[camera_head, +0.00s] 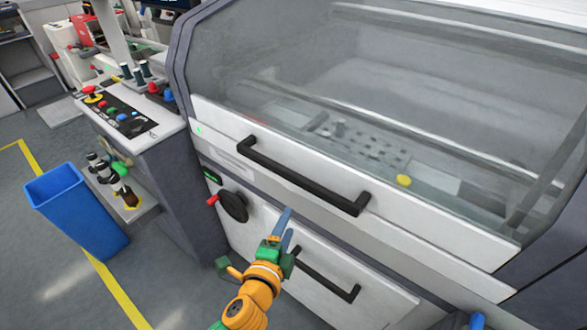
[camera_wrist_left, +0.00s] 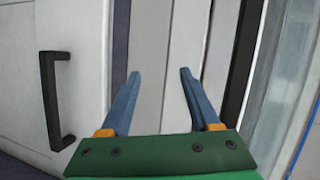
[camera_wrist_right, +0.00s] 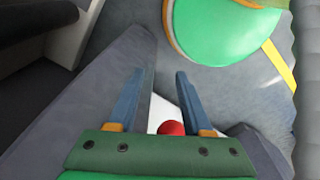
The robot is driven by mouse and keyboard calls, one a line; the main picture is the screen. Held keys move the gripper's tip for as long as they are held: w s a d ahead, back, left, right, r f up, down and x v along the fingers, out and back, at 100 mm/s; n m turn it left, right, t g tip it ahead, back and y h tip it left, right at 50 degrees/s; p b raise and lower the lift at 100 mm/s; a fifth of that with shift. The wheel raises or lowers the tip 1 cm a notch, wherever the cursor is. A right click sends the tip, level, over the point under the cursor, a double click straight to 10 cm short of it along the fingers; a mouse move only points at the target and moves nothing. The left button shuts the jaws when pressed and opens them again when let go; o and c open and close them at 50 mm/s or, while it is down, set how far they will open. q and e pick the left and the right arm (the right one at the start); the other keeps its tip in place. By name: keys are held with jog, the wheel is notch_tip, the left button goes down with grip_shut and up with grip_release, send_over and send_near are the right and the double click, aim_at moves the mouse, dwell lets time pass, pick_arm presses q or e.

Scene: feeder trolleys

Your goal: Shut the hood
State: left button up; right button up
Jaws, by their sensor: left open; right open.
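The hood (camera_head: 390,75) is a large clear cover with a white front frame and a long black handle (camera_head: 300,178). Its front edge lies low, close along the white machine front; I cannot tell whether it is fully down. My left gripper (camera_head: 287,222) is in front of the machine, just below the hood handle and apart from it. In the left wrist view its two blue fingers (camera_wrist_left: 158,85) are spread with nothing between them, and the hood handle (camera_wrist_left: 243,60) is to their right. My right gripper (camera_wrist_right: 155,90) is open; only its tip shows at the head view's bottom edge.
A lower black handle (camera_head: 325,275) is on the panel beneath the hood, close to my left gripper. A black knob (camera_head: 233,206) with a red grip is left of it. A button panel (camera_head: 125,115) and blue bin (camera_head: 78,210) stand at left. A red ball (camera_wrist_right: 171,128) shows near my right fingers.

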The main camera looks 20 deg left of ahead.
aim_at(290, 178)
pick_arm(q)
jog(key=r+t, duration=0.1)
jog(key=r, duration=0.2)
jog(key=r+t, duration=0.1)
jog(key=r, duration=0.6)
jog(key=shift+w+a+r+m+t+y, duration=0.1)
jog(key=shift+w+a+m+t+y, duration=0.05)
jog(key=shift+a+m+t+y, duration=0.25)
jog(key=w, duration=0.2)
jog(key=w+p, duration=0.1)
jog(key=w, duration=0.3)
jog(key=shift+w+f, duration=0.15)
jog(key=shift+f, duration=0.1)
jog(key=shift+c, duration=1.3)
grip_shut()
jog(key=shift+r, duration=0.1)
